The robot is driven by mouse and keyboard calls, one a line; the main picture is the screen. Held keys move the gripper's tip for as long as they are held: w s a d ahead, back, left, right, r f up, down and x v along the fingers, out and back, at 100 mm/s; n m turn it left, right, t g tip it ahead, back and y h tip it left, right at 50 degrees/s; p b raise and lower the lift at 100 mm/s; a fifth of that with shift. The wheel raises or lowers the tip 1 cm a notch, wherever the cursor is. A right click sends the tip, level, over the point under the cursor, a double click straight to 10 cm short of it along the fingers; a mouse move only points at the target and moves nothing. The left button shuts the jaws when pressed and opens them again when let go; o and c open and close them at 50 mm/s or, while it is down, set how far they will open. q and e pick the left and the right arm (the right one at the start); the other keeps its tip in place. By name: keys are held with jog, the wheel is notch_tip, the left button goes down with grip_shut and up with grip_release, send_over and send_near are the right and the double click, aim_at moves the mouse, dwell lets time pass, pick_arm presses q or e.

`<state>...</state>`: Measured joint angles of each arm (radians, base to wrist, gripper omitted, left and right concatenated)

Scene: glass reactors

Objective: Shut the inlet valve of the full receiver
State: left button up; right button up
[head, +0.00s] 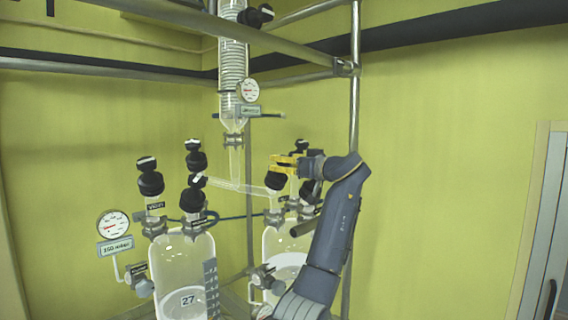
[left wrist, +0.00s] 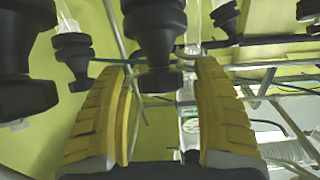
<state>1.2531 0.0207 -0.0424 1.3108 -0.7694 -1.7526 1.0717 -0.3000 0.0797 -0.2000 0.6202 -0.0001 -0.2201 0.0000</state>
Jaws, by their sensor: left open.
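Two glass receivers stand side by side: the left receiver (head: 168,262), marked 27, and the right receiver (head: 272,243), partly behind my arm. The right one shows a pale liquid surface at about mid-height; the left one's surface seems lower. Black valve knobs top both, such as the left receiver's knob (head: 150,180) and a knob (head: 275,181) over the right receiver. My left gripper (head: 283,161) is open beside the right receiver's knobs. In the left wrist view, a black knob (left wrist: 155,35) shows between the yellow fingers (left wrist: 160,75); contact cannot be told. My right gripper is not seen.
A coiled glass condenser (head: 233,65) hangs above, with a small gauge (head: 250,90). A pressure gauge (head: 113,224) is at left. A metal post (head: 355,100) rises behind my arm. More knobs crowd the gripper, including one at left (left wrist: 72,52). The right side is free.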

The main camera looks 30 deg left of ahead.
pick_arm(q)
jog(key=shift+w+a, duration=0.1)
jog(key=shift+a, duration=0.3)
jog(key=shift+c, duration=0.2)
jog(key=c, duration=1.2)
